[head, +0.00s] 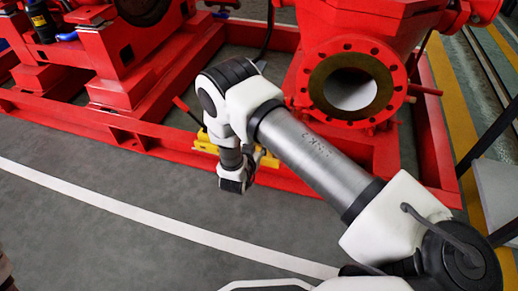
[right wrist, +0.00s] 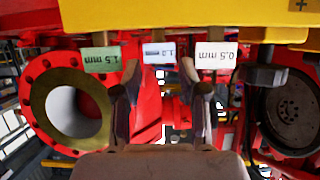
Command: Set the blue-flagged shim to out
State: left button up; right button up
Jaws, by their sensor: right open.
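The blue-flagged shim (right wrist: 158,52) shows in the right wrist view as a pale blue tag, hanging at the yellow block (right wrist: 190,22). My right gripper (right wrist: 158,80) is open; its two fingers stand on either side of this tag, with a gap to it. I cannot tell how deep the tag sits between them. A green tag marked 1.5 mm (right wrist: 102,59) is to its left and a white tag marked 0.5 mm (right wrist: 216,55) to its right, each close to a finger. In the head view my right wrist hides most of the yellow block (head: 268,160). My left gripper is not in view.
The red pump with its round flange (head: 312,90) stands behind my right arm. The red base frame (head: 130,135) runs along the front of the machine. The grey floor (head: 110,230) in front is clear, with a white line.

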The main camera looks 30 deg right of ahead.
jog(key=b+x, duration=0.3)
jog(key=x, duration=0.3)
jog(key=shift+f+b, duration=0.25)
jog(key=shift+b, duration=0.1)
jog(key=shift+w+d, duration=0.4)
jog(key=shift+d, duration=0.05)
jog(key=shift+r, duration=0.1)
grip_shut()
